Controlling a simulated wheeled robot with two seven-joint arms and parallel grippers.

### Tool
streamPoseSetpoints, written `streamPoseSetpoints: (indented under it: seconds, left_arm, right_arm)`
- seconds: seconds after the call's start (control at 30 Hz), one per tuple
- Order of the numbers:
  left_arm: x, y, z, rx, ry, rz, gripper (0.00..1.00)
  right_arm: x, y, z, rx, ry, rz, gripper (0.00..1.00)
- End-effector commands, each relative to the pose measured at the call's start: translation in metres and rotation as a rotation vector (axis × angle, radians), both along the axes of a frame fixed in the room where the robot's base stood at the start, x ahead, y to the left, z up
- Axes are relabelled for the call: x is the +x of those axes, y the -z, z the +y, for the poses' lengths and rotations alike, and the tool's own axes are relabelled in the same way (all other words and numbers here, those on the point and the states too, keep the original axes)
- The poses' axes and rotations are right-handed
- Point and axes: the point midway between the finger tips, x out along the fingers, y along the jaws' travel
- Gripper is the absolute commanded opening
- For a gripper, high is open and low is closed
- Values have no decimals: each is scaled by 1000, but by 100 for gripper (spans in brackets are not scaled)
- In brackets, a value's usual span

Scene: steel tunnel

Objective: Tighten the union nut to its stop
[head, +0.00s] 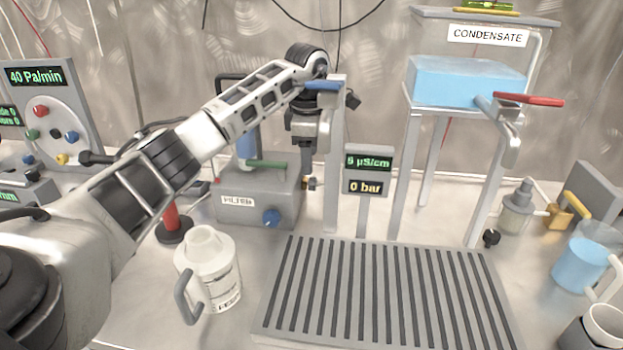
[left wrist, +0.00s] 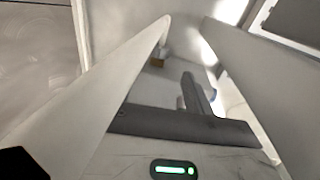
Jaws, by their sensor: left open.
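My left gripper (head: 307,172) points down behind the drain grate, close to the grey upright post (head: 331,200). It also shows in the left wrist view (left wrist: 186,24), with its two pale fingers apart and nothing held between them. A small brass-coloured piece (head: 312,184) sits by the fingertips; a brass-coloured piece also shows beyond the gap in the left wrist view (left wrist: 161,52). I cannot tell whether it is the union nut; the hand and post hide much there. A dark grey T-shaped bar (left wrist: 190,124) lies across the lower wrist view. My right gripper is not in view.
A grey filter unit (head: 235,207) stands left of the post, a display stand (head: 369,172) right of it. A white jug (head: 207,262) is in front. The slatted grate (head: 385,295) is empty. The condensate tank (head: 465,82) has a red-handled valve (head: 527,99).

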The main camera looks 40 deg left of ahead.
Motion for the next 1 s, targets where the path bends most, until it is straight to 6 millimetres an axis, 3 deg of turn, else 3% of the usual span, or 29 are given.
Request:
streamPoseSetpoints:
  seconds: [0.1, 0.3, 0.5, 0.77, 0.93, 1.0]
  left_arm:
    - [3, 27, 1, -2, 2, 4, 52]
    - [7, 57, 3, -2, 0, 1, 52]
    - [9, 70, 4, 0, 2, -1, 52]
    - [9, 71, 4, 0, 2, -1, 52]
    - [9, 70, 4, -1, 1, 0, 11]
    - [9, 70, 4, -1, 1, 0, 8]
  right_arm:
    - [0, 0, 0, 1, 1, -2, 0]
    - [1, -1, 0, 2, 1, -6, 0]
    - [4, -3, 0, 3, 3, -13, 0]
    - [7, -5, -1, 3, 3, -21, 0]
    - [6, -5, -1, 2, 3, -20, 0]
    - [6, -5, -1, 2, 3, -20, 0]
